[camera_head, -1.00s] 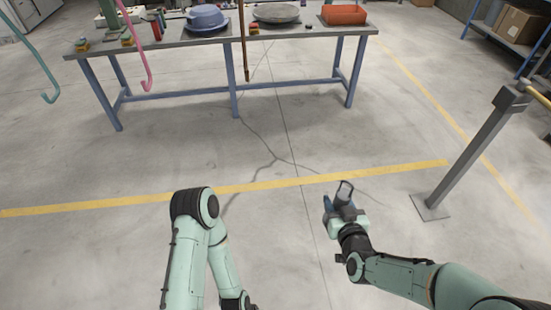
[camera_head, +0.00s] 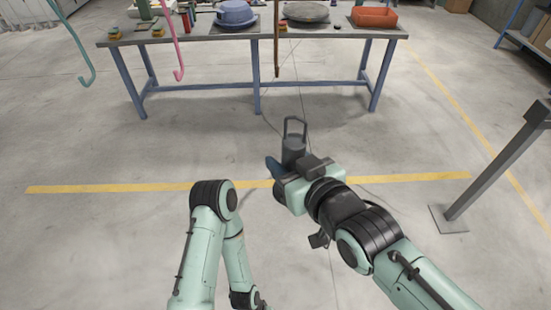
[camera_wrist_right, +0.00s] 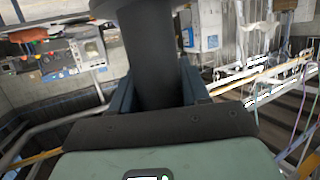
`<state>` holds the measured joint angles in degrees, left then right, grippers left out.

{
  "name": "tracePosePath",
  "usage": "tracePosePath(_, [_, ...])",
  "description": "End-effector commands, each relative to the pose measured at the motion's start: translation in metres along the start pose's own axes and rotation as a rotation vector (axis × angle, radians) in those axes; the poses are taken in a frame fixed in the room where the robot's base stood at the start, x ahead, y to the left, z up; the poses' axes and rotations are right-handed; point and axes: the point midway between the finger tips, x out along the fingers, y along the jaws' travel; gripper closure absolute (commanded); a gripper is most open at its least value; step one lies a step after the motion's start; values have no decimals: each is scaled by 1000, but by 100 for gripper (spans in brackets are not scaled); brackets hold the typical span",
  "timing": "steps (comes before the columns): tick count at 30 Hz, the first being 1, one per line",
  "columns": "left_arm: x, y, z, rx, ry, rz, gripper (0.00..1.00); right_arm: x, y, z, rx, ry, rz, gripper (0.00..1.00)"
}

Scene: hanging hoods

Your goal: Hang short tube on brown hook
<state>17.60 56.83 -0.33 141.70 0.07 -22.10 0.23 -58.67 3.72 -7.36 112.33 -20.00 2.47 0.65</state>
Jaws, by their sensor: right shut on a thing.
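The short tube (camera_head: 293,146) is a dark grey cylinder with a thin loop at its top. My right gripper (camera_head: 292,166) is shut around its lower part and holds it roughly upright above the floor, loop away from the gripper. In the right wrist view the tube (camera_wrist_right: 153,50) stands between both fingers. The brown hook (camera_head: 277,45) is a thin hanging rod beyond the tube in the picture, apart from it; its lower tip is small and hard to make out. My left arm shows at the bottom, but its gripper is out of frame.
A pink hook (camera_head: 176,45) and a teal hook (camera_head: 72,45) hang further left. A grey post (camera_head: 498,160) stands at right. The floor between is open.

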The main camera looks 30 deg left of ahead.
Motion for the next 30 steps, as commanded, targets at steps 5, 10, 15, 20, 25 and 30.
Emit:
tracePosePath(5, [0,0,0,0,0,0,57,-12,-10,-15,-5,7,-16,97])
tracePosePath(10, [0,0,0,0,0,0,57,-29,-28,-32,-15,7,-45,97])
tracePosePath(15, [-1,0,0,0,0,0,57,-41,-39,-42,-21,4,-64,97])
tracePosePath(20, [-6,3,-2,1,3,1,57,-38,-38,-44,-21,1,-67,97])
tracePosePath(25, [-18,8,-7,4,11,4,57,-27,-32,-48,-21,1,-65,97])
tracePosePath(30, [-21,10,-8,5,13,5,57,-14,-26,-50,-21,2,-63,97])
